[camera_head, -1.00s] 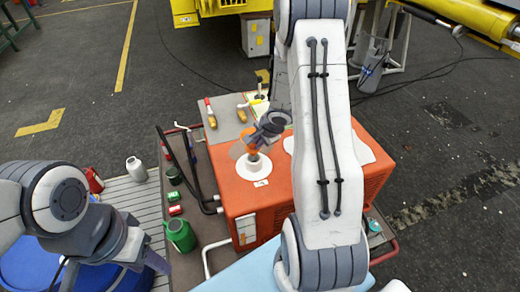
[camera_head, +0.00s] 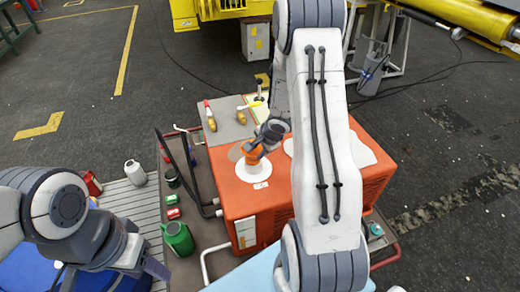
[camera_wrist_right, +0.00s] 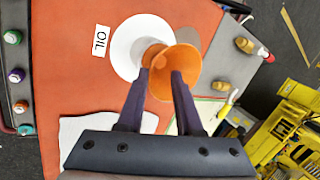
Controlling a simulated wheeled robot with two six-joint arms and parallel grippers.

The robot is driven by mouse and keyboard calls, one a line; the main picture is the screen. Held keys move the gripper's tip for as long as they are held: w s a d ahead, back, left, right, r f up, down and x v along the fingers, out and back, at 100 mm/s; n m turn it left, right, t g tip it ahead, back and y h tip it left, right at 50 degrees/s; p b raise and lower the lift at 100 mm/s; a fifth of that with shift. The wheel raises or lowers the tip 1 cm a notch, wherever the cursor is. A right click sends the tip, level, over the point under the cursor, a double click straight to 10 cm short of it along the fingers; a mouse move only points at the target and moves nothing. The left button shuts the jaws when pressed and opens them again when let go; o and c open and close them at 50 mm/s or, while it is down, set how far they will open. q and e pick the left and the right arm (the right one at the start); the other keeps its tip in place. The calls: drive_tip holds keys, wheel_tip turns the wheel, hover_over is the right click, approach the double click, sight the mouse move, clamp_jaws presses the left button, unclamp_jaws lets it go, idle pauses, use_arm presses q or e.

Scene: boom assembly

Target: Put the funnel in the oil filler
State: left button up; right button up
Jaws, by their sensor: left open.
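The orange funnel (camera_head: 250,156) is over the white round oil filler (camera_head: 252,172) on top of the orange engine housing. In the right wrist view the funnel (camera_wrist_right: 174,76) overlaps the white filler disc (camera_wrist_right: 127,47), beside an OIL label. I cannot tell whether its spout is inside the opening. My right gripper (camera_head: 263,148) is shut on the funnel; its two dark fingers (camera_wrist_right: 168,73) hold it from the near side in the wrist view. My left gripper (camera_head: 142,277) is open and empty at the lower left, partly cut off by the frame edge.
The orange housing (camera_head: 236,200) stands on a cart beside a green jug (camera_head: 178,238) and small cans. My right arm hides part of the housing.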

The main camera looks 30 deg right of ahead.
drive_tip(key=shift+r, duration=0.5)
drive_tip(key=p+v, duration=0.8)
drive_tip(key=v, duration=0.4)
drive_tip(key=w+a+r+n+h, duration=0.2)
drive_tip(key=a+r+n, duration=0.5)
drive_tip(key=a, duration=0.1)
drive_tip(key=s+a+r+n+g+y, duration=0.1)
drive_tip(key=s+a+r+n, duration=0.2)
drive_tip(key=s+a+n, duration=0.4)
drive_tip(key=s+a+r+n+g, duration=0.15)
drive_tip(key=s+a+n, duration=0.25)
drive_tip(key=a, duration=0.5)
drive_tip(key=s+a+r+n+g, duration=0.1)
drive_tip(key=s+a+n, duration=0.1)
drive_tip(key=s, duration=0.4)
drive_tip(key=s+a+r+n+g+y, duration=0.1)
drive_tip(key=s+a+n+g, duration=0.1)
drive_tip(key=s, duration=0.4)
drive_tip(key=a+n, duration=0.1)
drive_tip(key=n, duration=0.1)
drive_tip(key=shift+s+a+r+n+y, duration=0.25)
drive_tip(key=shift+r+n+y, duration=0.05)
drive_tip(key=shift+r+n, duration=0.1)
drive_tip(key=shift+f, duration=0.15)
